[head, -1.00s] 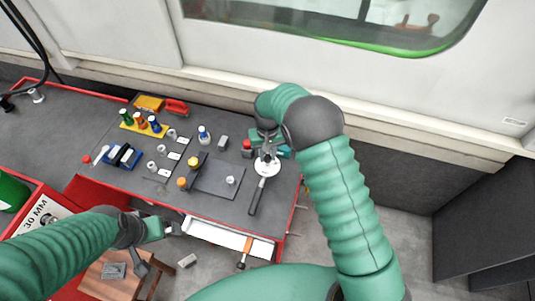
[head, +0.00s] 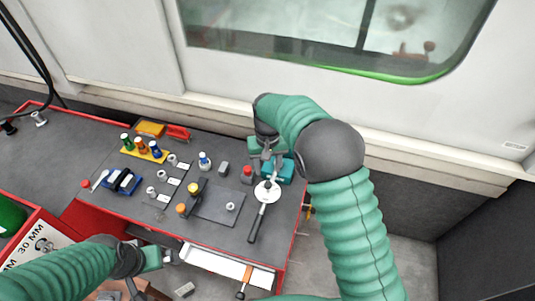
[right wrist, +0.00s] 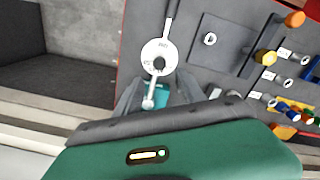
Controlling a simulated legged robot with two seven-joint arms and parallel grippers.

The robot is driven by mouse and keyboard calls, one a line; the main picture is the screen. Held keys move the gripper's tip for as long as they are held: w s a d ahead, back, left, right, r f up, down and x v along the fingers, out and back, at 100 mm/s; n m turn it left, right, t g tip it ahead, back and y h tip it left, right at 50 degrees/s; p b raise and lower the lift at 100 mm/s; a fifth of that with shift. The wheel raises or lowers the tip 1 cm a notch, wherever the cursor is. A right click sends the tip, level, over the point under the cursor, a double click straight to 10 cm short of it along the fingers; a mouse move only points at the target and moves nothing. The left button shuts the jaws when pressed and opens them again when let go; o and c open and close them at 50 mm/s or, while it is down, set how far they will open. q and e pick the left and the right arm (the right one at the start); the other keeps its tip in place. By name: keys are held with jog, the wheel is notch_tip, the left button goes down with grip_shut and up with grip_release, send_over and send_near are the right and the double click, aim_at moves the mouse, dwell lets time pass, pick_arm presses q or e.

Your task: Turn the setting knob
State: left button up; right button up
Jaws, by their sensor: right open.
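A white round dial (head: 267,191) with a dark hub lies at the bench's right end, a long dark handle running toward the front edge. In the right wrist view the dial (right wrist: 158,57) has a small light knob (right wrist: 149,102) on a short stem, beside a teal block (right wrist: 156,94). I cannot tell which part is the setting knob. My right gripper (head: 268,153) is beyond the dial in the head view. Its open fingers (right wrist: 155,100) flank the small knob in the wrist picture; contact is not visible. My left gripper (head: 171,257) hangs by the bench's front; its jaw state is unclear.
The grey bench (head: 75,150) has red edges. A dark plate (head: 218,207), a red-topped block (head: 247,174), a blue-capped bottle (head: 204,161) and several small parts stand left of the dial. An open drawer (head: 225,263) juts out in front. The wall is close behind.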

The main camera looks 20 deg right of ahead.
notch_tip(320, 180, up, 8)
dwell(0.5)
jog(key=s+d+f+t, duration=0.1)
jog(key=s+f, duration=0.2)
jog(key=s, duration=0.8)
jog(key=s+d+f+n+t, duration=0.1)
jog(key=s+d+f, duration=0.1)
jog(key=s, duration=0.8)
jog(key=shift+s+f+t, duration=0.3)
jog(key=shift+s+f, duration=0.05)
jog(key=shift+f, duration=0.3)
